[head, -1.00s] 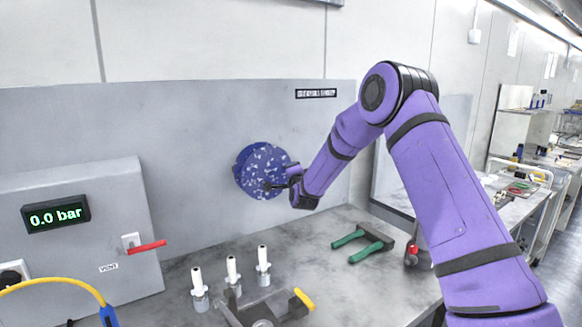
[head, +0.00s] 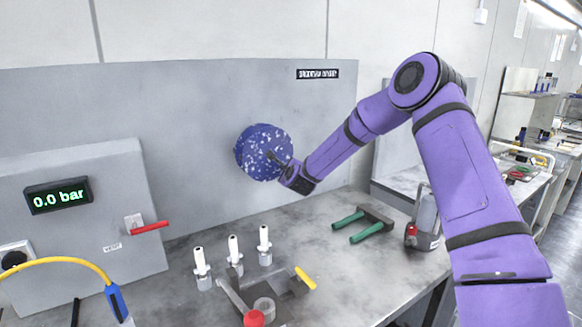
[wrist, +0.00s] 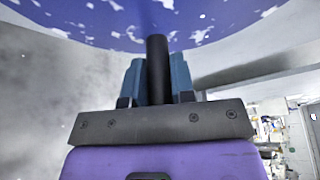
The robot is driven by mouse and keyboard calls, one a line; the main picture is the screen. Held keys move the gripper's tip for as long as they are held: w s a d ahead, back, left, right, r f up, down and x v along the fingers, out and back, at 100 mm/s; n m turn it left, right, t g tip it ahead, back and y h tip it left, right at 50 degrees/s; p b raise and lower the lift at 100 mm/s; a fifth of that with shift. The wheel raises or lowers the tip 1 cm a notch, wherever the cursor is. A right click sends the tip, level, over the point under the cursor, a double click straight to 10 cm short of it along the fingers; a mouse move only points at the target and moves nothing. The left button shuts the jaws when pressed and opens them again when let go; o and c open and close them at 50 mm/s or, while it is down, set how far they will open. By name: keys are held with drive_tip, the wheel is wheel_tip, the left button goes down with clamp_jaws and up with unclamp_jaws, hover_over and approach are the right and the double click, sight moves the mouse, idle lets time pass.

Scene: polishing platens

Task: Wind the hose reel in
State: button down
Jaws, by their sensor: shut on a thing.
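The hose reel (head: 256,140) is a round blue disc with white flecks, mounted on the grey upright panel. Its face also fills the top of the wrist view (wrist: 100,18). My gripper (head: 281,164) is at the lower right part of the disc face. In the wrist view its two blue-grey fingers (wrist: 157,80) are shut on a black round handle (wrist: 157,60) that stands out from the disc. No hose shows on the reel.
A grey box with a "0.0 bar" display (head: 58,195) and red lever (head: 150,227) stands left. White-topped fittings (head: 234,250), a yellow-handled fixture (head: 305,278) and a green-handled tool (head: 364,224) sit on the bench below. The bench between them has bare patches.

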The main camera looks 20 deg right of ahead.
sight(274, 178)
drive_tip(key=shift+s+a+f+m+g+y, duration=0.2)
drive_tip(key=shift+a+f+m+g+y, duration=0.2)
drive_tip(key=shift+a+m, duration=0.35)
drive_tip(key=shift+s+a+f+m+g+y, duration=0.25)
drive_tip(key=shift+a+m+y, duration=0.3)
drive_tip(key=shift+m, duration=0.35)
drive_tip(key=shift+s+a+f+m+g+y, duration=0.1)
drive_tip(key=shift+a+f+m+g+y, duration=0.25)
drive_tip(key=shift+a+m, duration=0.45)
drive_tip(key=c, duration=1)
unclamp_jaws()
drive_tip(key=shift+o, duration=0.2)
drive_tip(key=v, duration=1)
drive_tip(key=shift+s+d, duration=0.15)
drive_tip(key=shift+s, duration=0.25)
